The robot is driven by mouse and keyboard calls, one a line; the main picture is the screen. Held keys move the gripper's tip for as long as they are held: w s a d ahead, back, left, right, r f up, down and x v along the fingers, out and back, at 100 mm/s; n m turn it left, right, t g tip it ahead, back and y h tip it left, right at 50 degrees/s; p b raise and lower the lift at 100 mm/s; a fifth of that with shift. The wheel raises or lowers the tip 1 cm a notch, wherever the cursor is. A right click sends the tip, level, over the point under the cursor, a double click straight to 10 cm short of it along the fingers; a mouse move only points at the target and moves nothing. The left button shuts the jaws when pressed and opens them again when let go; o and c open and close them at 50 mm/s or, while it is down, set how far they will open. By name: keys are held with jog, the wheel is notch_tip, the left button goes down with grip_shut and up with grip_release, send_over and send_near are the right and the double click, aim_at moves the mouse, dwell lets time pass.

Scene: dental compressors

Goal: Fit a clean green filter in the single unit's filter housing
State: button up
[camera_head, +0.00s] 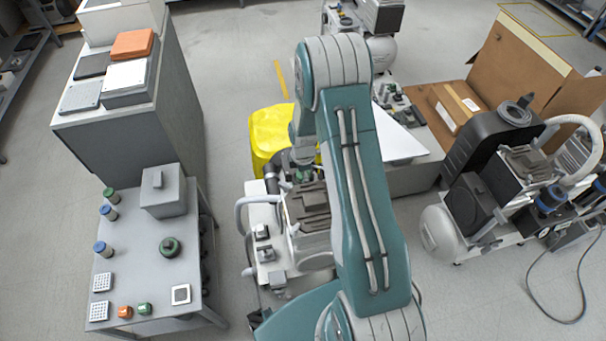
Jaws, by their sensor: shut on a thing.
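The compressor unit (312,205) below my arm has a brown-grey ribbed head and a pale base. My gripper (302,173) is small and dark in this view, low over the back of this unit, by a black cylindrical part (272,180). It is shut on a small green thing, which looks like a green filter; the fingers hide most of it. I cannot tell whether it touches the filter housing, which I cannot make out clearly. A green-topped cylinder (111,195) stands on the grey cart (135,270) at left, and a round dark-green part (169,247) lies there.
Another compressor (500,195) stands at right with a cable on the floor. Floor is clear between cart and unit.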

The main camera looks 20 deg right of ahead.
jog(key=shift+s+a+f, duration=0.1)
jog(key=shift+s+f, duration=0.15)
jog(key=shift+s, duration=0.25)
jog(key=shift+c, duration=0.4)
jog(key=o, duration=1.2)
jog(key=shift+c, duration=0.2)
jog(key=shift+w, duration=0.1)
jog(key=shift+w+r, duration=0.2)
jog(key=shift+r, duration=3.45)
